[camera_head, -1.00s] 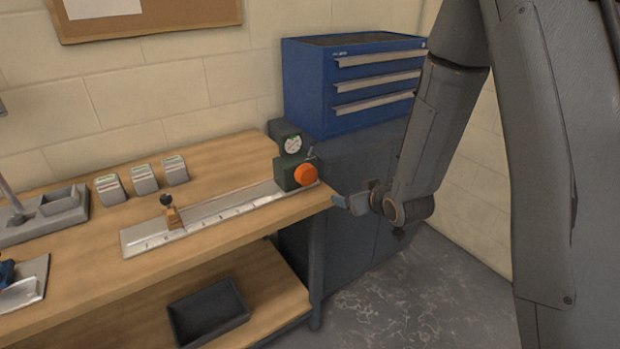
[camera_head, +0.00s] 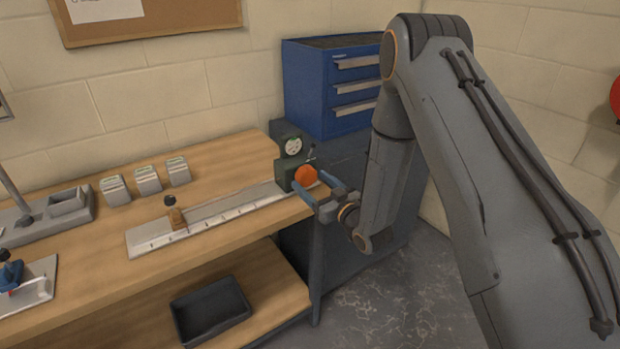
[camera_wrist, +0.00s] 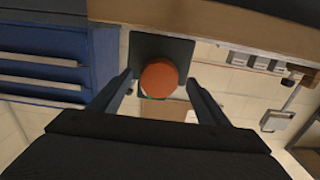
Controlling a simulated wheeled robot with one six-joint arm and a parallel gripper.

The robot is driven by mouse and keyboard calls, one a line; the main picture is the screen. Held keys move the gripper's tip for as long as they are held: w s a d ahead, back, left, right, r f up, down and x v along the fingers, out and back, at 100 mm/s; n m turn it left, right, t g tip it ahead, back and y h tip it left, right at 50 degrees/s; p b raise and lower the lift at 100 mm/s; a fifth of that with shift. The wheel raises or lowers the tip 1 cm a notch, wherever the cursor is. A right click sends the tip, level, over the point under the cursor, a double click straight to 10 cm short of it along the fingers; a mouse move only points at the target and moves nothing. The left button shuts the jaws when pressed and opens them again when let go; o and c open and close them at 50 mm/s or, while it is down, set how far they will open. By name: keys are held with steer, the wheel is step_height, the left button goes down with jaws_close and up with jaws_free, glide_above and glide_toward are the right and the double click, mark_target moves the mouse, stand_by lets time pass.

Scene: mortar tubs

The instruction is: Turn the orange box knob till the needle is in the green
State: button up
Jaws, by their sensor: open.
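The orange knob (camera_head: 305,176) sits on the front of a dark green box (camera_head: 286,160) at the right end of the bench. A round white dial (camera_head: 293,146) is above the knob; its needle is too small to read. My gripper (camera_head: 312,190) is open, with its fingertips close to the knob and pointing at it. In the wrist view the knob (camera_wrist: 159,79) lies between the two open fingers (camera_wrist: 160,90), seen end-on against the green box (camera_wrist: 176,50). I cannot tell whether the fingertips reach beside it. Nothing is held.
A metal ruler plate (camera_head: 205,220) with a wooden stop (camera_head: 176,214) runs left from the box. Several grey blocks (camera_head: 148,180) stand behind it. A blue drawer cabinet (camera_head: 330,85) is behind right. A dark tray (camera_head: 210,308) lies on the lower shelf.

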steer(key=shift+x, duration=0.95)
steer(key=shift+c, duration=0.4)
steer(key=c, duration=0.9)
steer(key=shift+c, duration=0.2)
steer(key=shift+m, duration=0.3)
